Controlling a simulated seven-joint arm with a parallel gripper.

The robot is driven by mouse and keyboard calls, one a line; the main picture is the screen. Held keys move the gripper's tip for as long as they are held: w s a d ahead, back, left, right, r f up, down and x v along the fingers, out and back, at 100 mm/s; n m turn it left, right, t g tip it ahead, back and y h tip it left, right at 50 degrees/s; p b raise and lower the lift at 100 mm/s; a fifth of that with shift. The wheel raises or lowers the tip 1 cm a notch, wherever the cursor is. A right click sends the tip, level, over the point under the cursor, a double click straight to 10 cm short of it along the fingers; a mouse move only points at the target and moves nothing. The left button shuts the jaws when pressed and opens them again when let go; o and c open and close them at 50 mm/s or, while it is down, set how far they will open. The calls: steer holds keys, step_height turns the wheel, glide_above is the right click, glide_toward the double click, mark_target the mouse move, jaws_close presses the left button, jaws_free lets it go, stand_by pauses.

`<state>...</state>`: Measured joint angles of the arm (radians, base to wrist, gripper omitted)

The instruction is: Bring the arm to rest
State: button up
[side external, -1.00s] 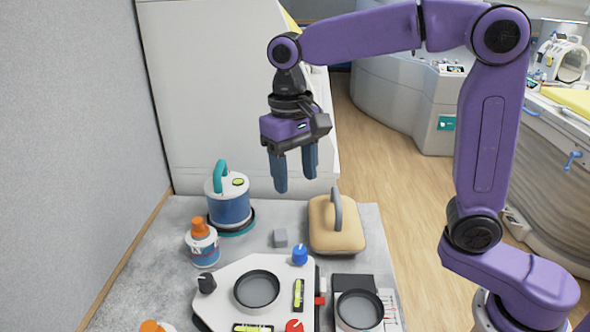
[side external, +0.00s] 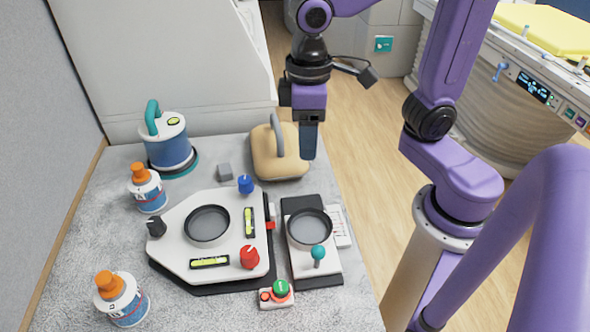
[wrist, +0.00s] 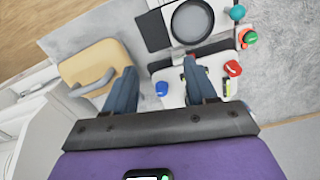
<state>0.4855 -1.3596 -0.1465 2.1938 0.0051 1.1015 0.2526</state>
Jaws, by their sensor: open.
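My gripper (side external: 308,150) hangs pointing down, empty, in the side external view. It appears in front of the right side of a tan case with a grey handle (side external: 277,162); its height above the table is hard to tell there. Its two dark blue fingers overlap in that view. In the wrist view my gripper (wrist: 161,85) shows its fingers well apart with nothing between them. The tan case (wrist: 92,68) lies beside the left finger, and the white control panel (wrist: 172,97) shows beyond and between the fingers.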

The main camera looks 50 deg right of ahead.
steer(key=s+d+f+n, duration=0.4)
steer(key=s+d+n, duration=0.1)
steer(key=s, duration=0.5)
steer(key=shift+s+d+f+n, duration=0.15)
steer(key=shift+s+d+n, duration=0.15)
steer(key=shift+d, duration=0.4)
steer(key=shift+w, duration=0.1)
stand_by(0.7)
step_height(320, 180, up, 10)
steer(key=f+m, duration=0.1)
steer(key=m, duration=0.5)
glide_above(245, 179)
step_height(245, 179, down, 17)
steer(key=shift+r, duration=0.1)
jaws_close()
